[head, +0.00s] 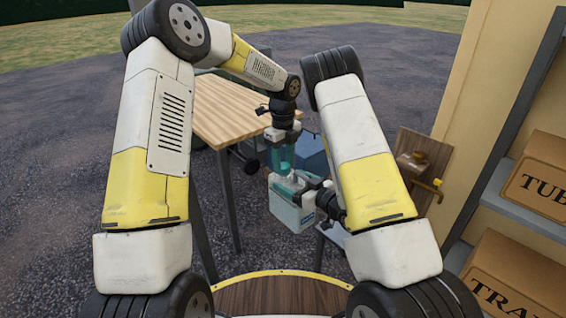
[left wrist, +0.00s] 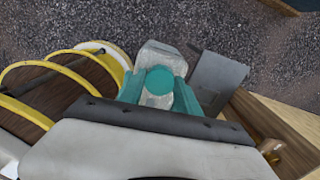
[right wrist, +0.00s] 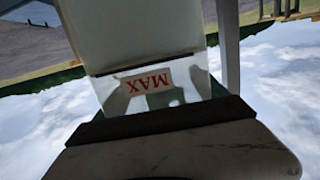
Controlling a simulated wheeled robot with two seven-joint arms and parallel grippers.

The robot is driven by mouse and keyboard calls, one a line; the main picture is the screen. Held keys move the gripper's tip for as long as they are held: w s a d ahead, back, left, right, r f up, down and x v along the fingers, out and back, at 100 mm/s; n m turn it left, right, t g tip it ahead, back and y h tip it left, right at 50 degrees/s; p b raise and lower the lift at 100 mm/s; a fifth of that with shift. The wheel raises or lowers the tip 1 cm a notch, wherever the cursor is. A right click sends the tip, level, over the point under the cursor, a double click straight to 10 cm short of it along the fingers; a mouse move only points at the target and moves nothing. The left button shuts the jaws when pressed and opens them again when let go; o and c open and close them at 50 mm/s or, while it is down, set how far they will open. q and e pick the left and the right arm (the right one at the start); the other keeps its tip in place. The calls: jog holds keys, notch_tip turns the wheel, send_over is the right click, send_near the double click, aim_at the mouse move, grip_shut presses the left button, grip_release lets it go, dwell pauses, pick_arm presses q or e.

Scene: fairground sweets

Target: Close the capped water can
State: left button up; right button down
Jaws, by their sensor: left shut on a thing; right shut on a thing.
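The water can (head: 292,216) is a pale, translucent can with teal at its top, held off the ground between my two arms. My left gripper (head: 282,164) comes down from above it. In the left wrist view its teal fingers close on the round teal cap (left wrist: 159,80), with the pale can (left wrist: 158,56) beyond. My right gripper (head: 314,189) is shut on the can from the right side. The right wrist view shows the can's wall (right wrist: 140,40) and an upside-down red "MAX" label (right wrist: 148,80). I cannot tell whether the cap sits fully on the neck.
A wooden table (head: 232,105) stands behind and left of the can. A blue box (head: 312,156) is behind it. A wooden board (head: 424,147) with a yellow tap (head: 437,183) is at the right. Shelves with cardboard boxes (head: 520,275) stand at the far right.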

pick_arm(q)
jog(key=m, duration=0.5)
jog(key=shift+w, duration=0.1)
jog(key=m, duration=0.4)
jog(key=shift+m, duration=0.4)
jog(key=m, duration=0.5)
jog(key=shift+f, duration=0.1)
jog(key=shift+d+f+m, duration=0.15)
jog(key=shift+m, duration=0.75)
jog(key=o, duration=1.4)
jog(key=shift+c, duration=0.2)
jog(key=shift+r, duration=0.2)
